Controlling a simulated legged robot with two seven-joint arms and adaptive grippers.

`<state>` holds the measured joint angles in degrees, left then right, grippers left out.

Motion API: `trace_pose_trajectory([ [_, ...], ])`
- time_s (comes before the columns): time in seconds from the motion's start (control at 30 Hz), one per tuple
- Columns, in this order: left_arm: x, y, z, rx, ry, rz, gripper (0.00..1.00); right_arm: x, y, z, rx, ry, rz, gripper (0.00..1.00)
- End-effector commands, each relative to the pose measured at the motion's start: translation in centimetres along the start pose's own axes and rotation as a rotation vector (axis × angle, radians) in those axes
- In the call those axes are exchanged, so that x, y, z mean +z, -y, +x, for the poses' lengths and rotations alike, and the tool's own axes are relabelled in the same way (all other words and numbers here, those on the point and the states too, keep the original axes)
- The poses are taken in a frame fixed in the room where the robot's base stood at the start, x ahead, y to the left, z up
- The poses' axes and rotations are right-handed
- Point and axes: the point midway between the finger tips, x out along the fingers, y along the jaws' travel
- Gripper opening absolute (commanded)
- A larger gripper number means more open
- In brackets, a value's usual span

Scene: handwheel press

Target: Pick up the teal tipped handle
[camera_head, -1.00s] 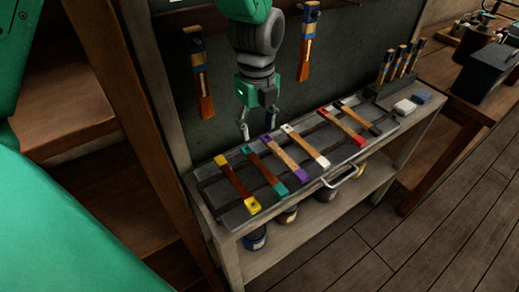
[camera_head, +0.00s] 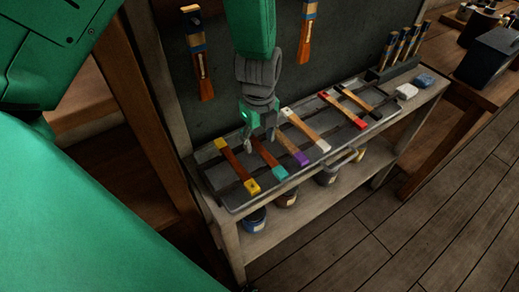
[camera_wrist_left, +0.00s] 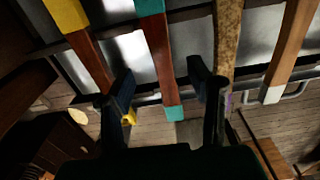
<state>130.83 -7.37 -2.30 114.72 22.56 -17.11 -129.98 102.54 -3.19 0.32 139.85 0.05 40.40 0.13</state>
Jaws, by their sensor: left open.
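The teal tipped handle (camera_head: 266,160) is a brown bar with teal ends, lying across the dark rails of a tray (camera_head: 222,191) on the bench. Its near teal tip shows in the head view; my gripper hides its far end. My left gripper (camera_head: 262,145) is open and empty, pointing down above the handle's far part. In the left wrist view the teal tipped handle (camera_wrist_left: 160,55) runs between the two dark fingers (camera_wrist_left: 162,88), apart from both. My right gripper is not in view.
A yellow tipped handle (camera_head: 237,167) lies left of the teal one and a purple tipped handle (camera_head: 292,154) right of it. White (camera_head: 306,130), red (camera_head: 344,111) and black tipped (camera_head: 367,107) handles lie farther right. Brushes hang on the back board (camera_head: 270,60).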

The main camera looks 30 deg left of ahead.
Motion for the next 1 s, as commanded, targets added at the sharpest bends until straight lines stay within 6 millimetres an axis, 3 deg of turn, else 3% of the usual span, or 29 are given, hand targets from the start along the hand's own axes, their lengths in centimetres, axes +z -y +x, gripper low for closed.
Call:
trace_pose_trajectory([
  [0.2, -0.3, -0.1, 2.9, 0.002, 0.001, 0.001, 0.47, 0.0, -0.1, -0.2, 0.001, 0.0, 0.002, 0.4],
  [0.47, 0.1, -0.3, 3.3, -0.002, -0.003, 0.0, 0.47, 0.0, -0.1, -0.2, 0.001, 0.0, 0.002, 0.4],
  [0.5, 0.1, -0.3, 3.3, -0.002, -0.004, 0.0, 0.4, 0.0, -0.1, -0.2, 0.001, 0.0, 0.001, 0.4],
  [0.6, 0.1, -0.3, 3.3, -0.002, -0.003, 0.0, 0.04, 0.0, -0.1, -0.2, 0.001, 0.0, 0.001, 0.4],
  [0.63, 0.1, -0.2, 3.3, -0.001, -0.003, 0.001, 0.0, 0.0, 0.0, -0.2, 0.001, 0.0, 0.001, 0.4],
  [1.0, -0.3, 0.0, 2.6, 0.0, 0.001, 0.002, 0.0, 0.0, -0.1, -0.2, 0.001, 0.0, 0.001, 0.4],
])
